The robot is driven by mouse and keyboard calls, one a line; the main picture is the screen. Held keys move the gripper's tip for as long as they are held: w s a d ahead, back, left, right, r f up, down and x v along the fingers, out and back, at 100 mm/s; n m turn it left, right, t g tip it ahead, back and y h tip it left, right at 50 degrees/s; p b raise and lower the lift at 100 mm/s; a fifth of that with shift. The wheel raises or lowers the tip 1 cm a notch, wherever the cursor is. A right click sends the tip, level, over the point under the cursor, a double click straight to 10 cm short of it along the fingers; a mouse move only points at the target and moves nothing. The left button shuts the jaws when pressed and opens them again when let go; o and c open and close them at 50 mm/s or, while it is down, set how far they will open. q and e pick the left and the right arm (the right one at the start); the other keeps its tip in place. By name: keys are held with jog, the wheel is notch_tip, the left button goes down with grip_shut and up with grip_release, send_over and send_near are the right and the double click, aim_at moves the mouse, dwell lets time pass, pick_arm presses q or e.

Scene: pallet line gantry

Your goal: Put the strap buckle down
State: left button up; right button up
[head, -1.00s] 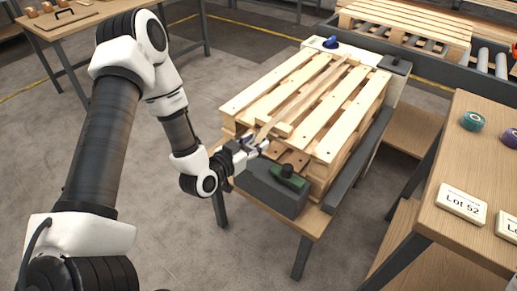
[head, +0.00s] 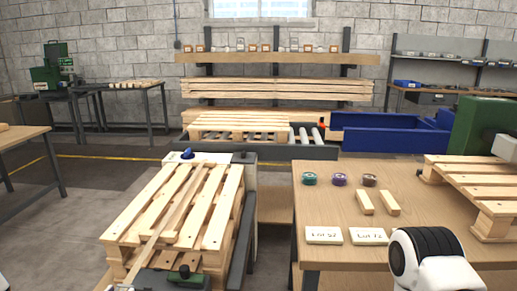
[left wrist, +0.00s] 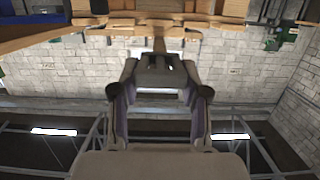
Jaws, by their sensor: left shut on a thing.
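My left gripper (left wrist: 160,78) shows in the left wrist view, its two fingers shut on a small dark grey piece, which looks like the strap buckle (left wrist: 160,64). A tan strap runs on from it toward the pallet. In the head view the tan strap (head: 167,222) lies lengthwise over the slats of the pallet stack (head: 218,215). Its near end and my left gripper are cut off or hidden at the bottom edge. My right gripper is not in view; only a white part of my right arm shows at lower right.
The wooden table (head: 415,225) on the right holds tape rolls, two small wood blocks, lot cards and another pallet (head: 475,180). Rollers (head: 305,136) lie behind.

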pick_arm(q)
jog(key=shift+s+d, duration=0.45)
jog(key=shift+s, duration=0.05)
jog(key=w+d+f+h, duration=0.1)
jog(key=w+d+f, duration=0.15)
jog(key=d, duration=0.55)
jog(key=w+d+f, duration=0.2)
jog(key=w+d, duration=0.1)
jog(key=d, duration=0.4)
jog(key=s+a+r+n+y+p, duration=0.1)
jog(key=s+r+p, duration=0.1)
jog(key=r+p, duration=0.65)
jog(key=s+a+r+y+p, duration=0.1)
jog(key=s+r+p, duration=0.1)
jog(key=r+p, duration=0.65)
jog(key=s+f+b, duration=0.2)
jog(key=s+f, duration=0.2)
jog(key=shift+f, duration=0.3)
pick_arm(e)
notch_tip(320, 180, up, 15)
